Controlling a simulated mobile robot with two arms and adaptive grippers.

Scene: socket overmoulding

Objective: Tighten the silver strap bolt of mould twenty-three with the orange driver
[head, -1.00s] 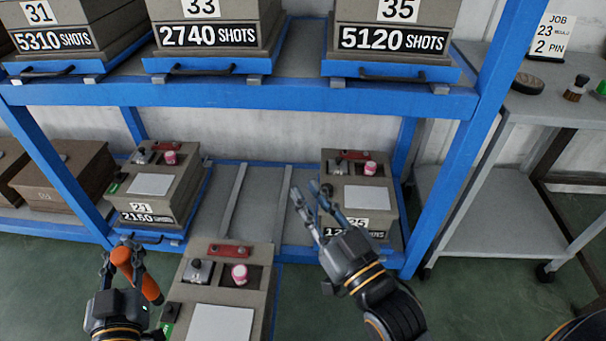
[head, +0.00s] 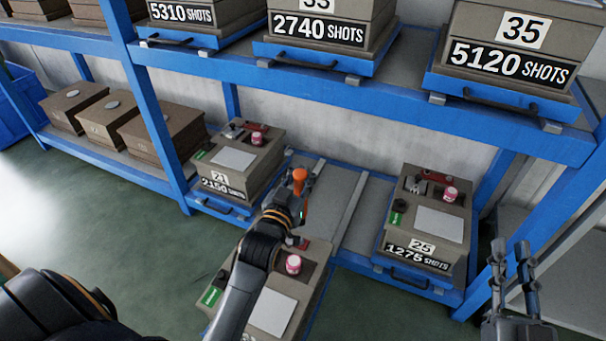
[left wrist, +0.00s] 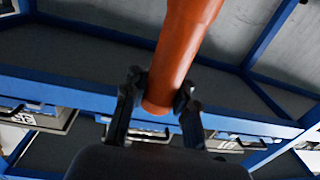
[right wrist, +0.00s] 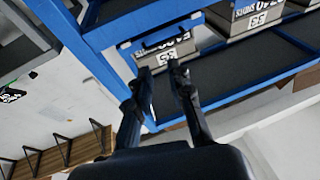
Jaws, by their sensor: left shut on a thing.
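The orange driver (head: 299,178) is in my left gripper (head: 300,205), held above the back end of the pulled-out mould. Its orange handle (left wrist: 178,55) lies between both fingers in the left wrist view. The pulled-out mould (head: 272,308) stands at bottom centre, its number cut off at the picture's edge. Part of its red strap (head: 318,246) shows behind a pink-capped pot (head: 293,264). The silver bolt is not discernible; my left arm covers that area. My right gripper (head: 510,255) is open and empty at the right, in front of the shelf; its parted fingers show in the right wrist view (right wrist: 161,75).
Mould 21 (head: 237,165) and mould 25 (head: 425,225) stand on the lower shelf either side of the empty rails (head: 352,210). Moulds 33 and 35 (head: 510,50) sit above the blue upper beam (head: 400,113). Brown boxes (head: 110,118) stand left.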

